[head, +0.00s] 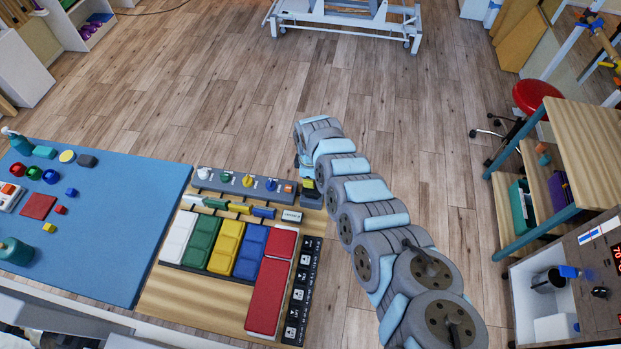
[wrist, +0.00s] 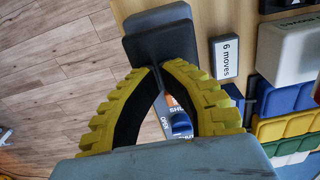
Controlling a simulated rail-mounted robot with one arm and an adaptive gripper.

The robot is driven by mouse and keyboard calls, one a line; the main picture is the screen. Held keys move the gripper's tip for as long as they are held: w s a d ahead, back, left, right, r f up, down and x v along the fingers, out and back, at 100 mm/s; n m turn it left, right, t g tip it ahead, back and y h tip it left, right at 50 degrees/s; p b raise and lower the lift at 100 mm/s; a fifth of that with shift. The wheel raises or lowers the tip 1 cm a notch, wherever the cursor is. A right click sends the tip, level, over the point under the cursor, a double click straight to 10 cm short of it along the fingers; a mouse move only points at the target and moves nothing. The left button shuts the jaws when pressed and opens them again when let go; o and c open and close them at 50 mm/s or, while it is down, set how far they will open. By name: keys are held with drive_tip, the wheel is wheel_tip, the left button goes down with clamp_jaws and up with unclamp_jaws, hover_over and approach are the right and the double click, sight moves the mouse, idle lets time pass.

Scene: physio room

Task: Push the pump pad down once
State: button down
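A dark grey padded block (wrist: 158,22), which looks like the pump pad, sits at the edge of the wooden board. No label on it is readable. My gripper (wrist: 157,68) has yellow ridged fingers whose tips come together, with nothing visible between them. The tips are right at the block's near side in the wrist view; I cannot tell whether they touch it. In the head view my gripper (head: 309,187) is over the board's far right corner, and the block (head: 312,202) is partly hidden beneath it.
A grey console with knobs (head: 232,186) lies left of my gripper. A "6 moves" tag (wrist: 227,58) is close by. A blue mat (head: 100,220) with small objects lies left. Open floor is beyond.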

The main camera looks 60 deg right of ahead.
drive_tip(key=shift+f, duration=0.15)
drive_tip(key=shift+f+b, duration=0.85)
drive_tip(key=shift+f, duration=0.7)
wheel_tip(320, 180, up, 5)
drive_tip(key=p, duration=0.5)
drive_tip(key=shift+d+f, duration=0.1)
drive_tip(key=shift+f, duration=0.1)
drive_tip(key=shift+s+r, duration=0.1)
drive_tip(key=shift+r, duration=4.7)
